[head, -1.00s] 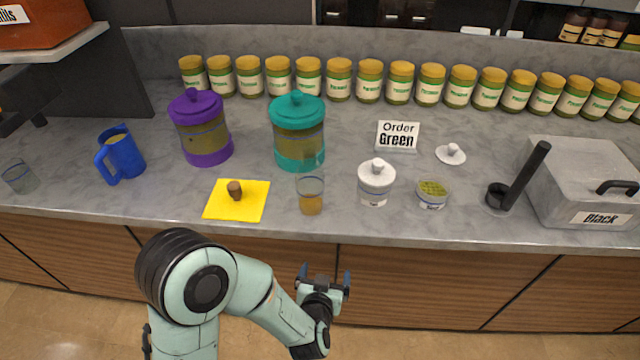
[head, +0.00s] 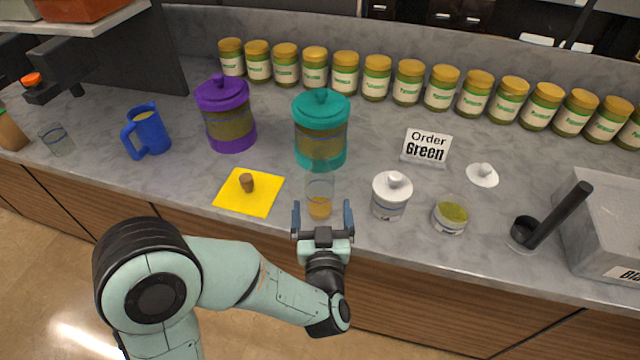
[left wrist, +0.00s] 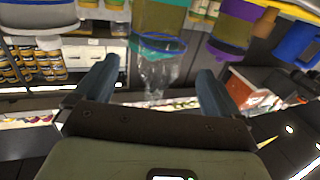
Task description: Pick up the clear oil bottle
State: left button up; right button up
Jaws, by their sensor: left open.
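The clear oil bottle (head: 319,193) stands upright and uncorked near the counter's front edge, with amber liquid at its bottom. My left gripper (head: 322,212) is open and empty just in front of it. Its fingers are spread to either side of the bottle's lower part in the head view; I cannot tell whether they touch it. In the left wrist view the clear bottle (left wrist: 157,70) shows beyond and between the open fingers, and the picture appears upside down. A brown cork (head: 247,183) sits on a yellow cloth (head: 264,198) to the left. My right gripper is not in view.
A teal-lidded jar (head: 321,130) stands behind the bottle, with a purple-lidded jar (head: 228,118) and blue jug (head: 147,132) farther left. A white lidded pot (head: 390,198) stands close to the right, then an open tin (head: 449,216). An "Order Green" sign (head: 426,147) stands behind.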

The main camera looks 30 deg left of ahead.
aim_at(320, 179)
pick_arm(q)
jog(key=x, duration=0.9)
jog(key=shift+a+p, duration=0.15)
jog(key=shift+p, duration=0.25)
jog(key=shift+s, duration=0.1)
jog(key=shift+c, duration=0.4)
jog(key=c, duration=1)
jog(key=shift+c, duration=1)
jog(key=shift+r, duration=0.15)
